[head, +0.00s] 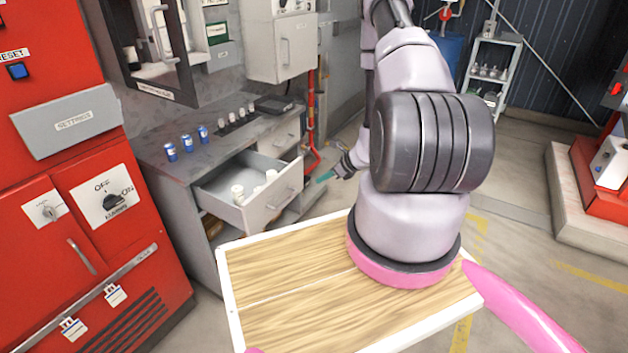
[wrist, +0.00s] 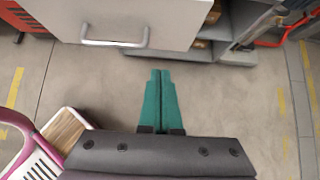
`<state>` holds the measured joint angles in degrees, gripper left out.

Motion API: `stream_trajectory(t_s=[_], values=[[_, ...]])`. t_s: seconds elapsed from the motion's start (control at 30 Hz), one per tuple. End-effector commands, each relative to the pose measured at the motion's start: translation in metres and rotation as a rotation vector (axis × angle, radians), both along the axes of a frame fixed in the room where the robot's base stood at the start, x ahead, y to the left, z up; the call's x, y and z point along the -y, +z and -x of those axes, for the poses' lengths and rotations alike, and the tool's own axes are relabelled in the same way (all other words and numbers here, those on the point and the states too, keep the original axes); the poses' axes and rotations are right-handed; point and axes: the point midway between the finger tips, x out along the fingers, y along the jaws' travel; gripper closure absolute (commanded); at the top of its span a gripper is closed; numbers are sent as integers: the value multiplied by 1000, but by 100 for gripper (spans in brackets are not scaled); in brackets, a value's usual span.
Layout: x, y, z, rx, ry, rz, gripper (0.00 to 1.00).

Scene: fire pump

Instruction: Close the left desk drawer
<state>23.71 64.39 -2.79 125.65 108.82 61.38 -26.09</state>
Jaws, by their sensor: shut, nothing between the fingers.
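The left desk drawer (head: 250,190) is pulled out of the grey desk (head: 160,170) in the head view. Its front has a bar handle, and several small white items lie inside. In the wrist view the drawer front (wrist: 120,15) and its handle (wrist: 115,40) show at the top. My gripper (head: 326,177) is to the right of the drawer front in the head view, apart from it. In the wrist view my gripper (wrist: 160,75) has its green fingers together, with nothing between them, pointing toward the floor below the drawer front.
A closed drawer (head: 285,138) sits to the right of the open one. Several blue cans (head: 187,143) stand on the desktop. Red cabinets (head: 80,200) stand at the left. My wooden tray (head: 290,285) is close in front of the desk. Bare floor lies right of the desk.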

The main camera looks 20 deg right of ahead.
Motion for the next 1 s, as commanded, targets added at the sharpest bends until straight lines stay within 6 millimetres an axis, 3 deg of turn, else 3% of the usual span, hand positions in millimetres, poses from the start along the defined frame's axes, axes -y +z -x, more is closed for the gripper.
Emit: stream_trajectory(t_s=[0.4, 0.7, 1.0], values=[[-38, -62, -49, 0, 4, -2, 100], [-58, -59, -78, 1, 3, -1, 100], [-60, -59, -81, 0, 2, -1, 100]])
